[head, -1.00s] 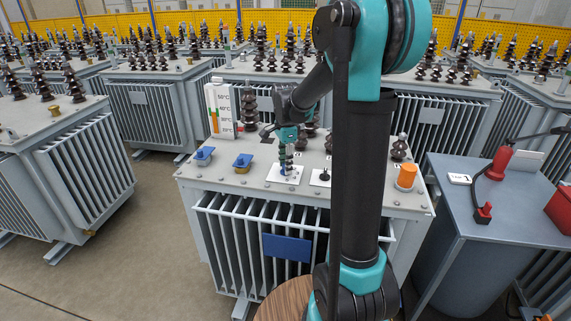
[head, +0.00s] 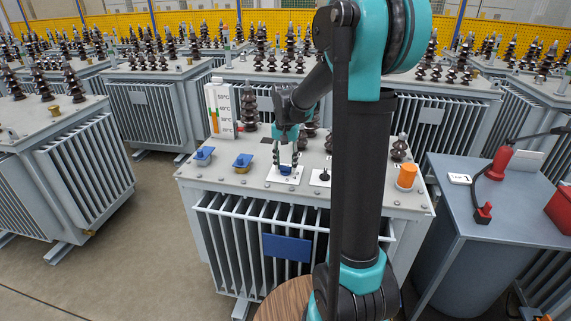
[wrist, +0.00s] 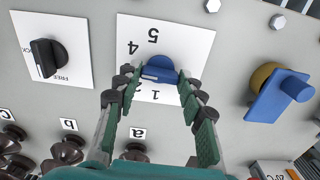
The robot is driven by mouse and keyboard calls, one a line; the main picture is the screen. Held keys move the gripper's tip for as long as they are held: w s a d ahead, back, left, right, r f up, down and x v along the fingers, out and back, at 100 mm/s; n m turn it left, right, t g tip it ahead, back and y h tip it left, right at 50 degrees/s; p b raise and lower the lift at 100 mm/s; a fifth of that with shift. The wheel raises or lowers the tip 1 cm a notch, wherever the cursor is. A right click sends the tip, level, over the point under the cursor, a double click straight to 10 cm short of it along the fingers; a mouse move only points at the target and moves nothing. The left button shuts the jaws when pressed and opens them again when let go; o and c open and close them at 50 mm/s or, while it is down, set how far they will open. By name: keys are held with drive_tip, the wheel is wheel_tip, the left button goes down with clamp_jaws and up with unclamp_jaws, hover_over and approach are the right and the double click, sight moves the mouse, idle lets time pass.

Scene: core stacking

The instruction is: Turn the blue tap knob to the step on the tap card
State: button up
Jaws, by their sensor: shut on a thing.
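The blue tap knob (wrist: 160,67) sits on a white dial plate (wrist: 195,40) on top of the transformer; the knob also shows in the head view (head: 286,169). The numbers 1, 2, 4 and 5 show around it; the fingers hide part of the plate. A small pale mark shows on the knob's near left side, but I cannot tell which step it points to. My gripper (wrist: 157,78) is shut on the knob, one finger on each side; it points down in the head view (head: 287,158). The tap card (head: 460,179) lies on the grey side table and appears to read 1.
A black selector knob (wrist: 47,57) is left of the dial, and a blue-handled brass valve (wrist: 277,92) is to its right. Dark bushings (wrist: 65,152) stand close by. An orange cap (head: 407,175) and a temperature gauge board (head: 220,110) are on the same transformer top.

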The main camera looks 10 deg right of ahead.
drive_tip(key=n, duration=0.4)
drive_tip(key=shift+n, duration=0.3)
drive_tip(key=n, duration=1.3)
drive_tip(key=shift+n, duration=0.4)
drive_tip(key=o, duration=1.2)
drive_tip(key=shift+c, duration=0.2)
drive_tip(key=shift+r, duration=0.1)
wheel_tip(320, 180, up, 12)
